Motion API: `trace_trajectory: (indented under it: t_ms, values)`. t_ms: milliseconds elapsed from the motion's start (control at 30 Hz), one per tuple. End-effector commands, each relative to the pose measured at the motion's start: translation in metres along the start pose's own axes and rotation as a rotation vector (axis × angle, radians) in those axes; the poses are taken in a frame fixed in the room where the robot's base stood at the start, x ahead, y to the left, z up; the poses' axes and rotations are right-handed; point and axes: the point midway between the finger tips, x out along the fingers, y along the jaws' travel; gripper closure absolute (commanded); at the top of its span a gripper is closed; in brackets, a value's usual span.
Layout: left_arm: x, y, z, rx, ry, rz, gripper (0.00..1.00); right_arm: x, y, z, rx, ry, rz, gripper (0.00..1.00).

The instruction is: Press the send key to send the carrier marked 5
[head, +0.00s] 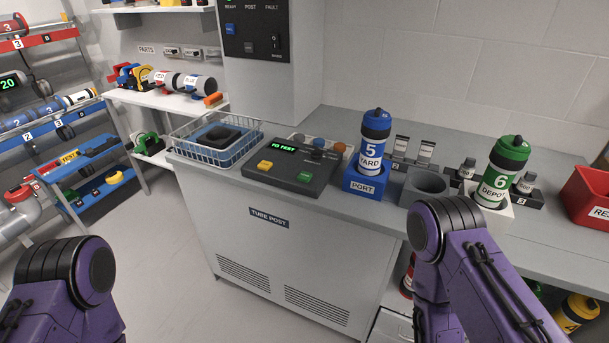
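The blue carrier marked 5 (371,150), labelled YARD, stands upright in the blue socket labelled PORT (364,185) on the grey counter. Left of it is a dark control console (292,172) with a lit green display (291,147) that seems to read TO TEST. The console has a yellow key (265,166) and a green key (305,178); their small markings are not legible, so I cannot tell which is the send key. My purple arms show at the lower left and lower right. Neither gripper is in view.
A green carrier marked 6 (502,170), labelled DEPOT, stands in a pale holder at right. An empty grey socket (423,185) is between the carriers. A red bin (588,192) is at far right.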

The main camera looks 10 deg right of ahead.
Motion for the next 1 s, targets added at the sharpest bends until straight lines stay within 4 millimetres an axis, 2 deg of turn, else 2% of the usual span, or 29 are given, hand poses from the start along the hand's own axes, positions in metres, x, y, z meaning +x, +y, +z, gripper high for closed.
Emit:
trace_trajectory:
  t_ms: [33, 67, 1000]
  values:
    - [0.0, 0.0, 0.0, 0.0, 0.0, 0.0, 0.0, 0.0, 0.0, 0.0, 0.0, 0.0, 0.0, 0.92]
    - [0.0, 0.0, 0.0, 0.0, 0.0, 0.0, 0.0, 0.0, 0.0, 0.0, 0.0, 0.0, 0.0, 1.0]
    - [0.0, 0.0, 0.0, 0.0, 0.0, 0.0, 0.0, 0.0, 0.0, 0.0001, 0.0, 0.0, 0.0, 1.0]
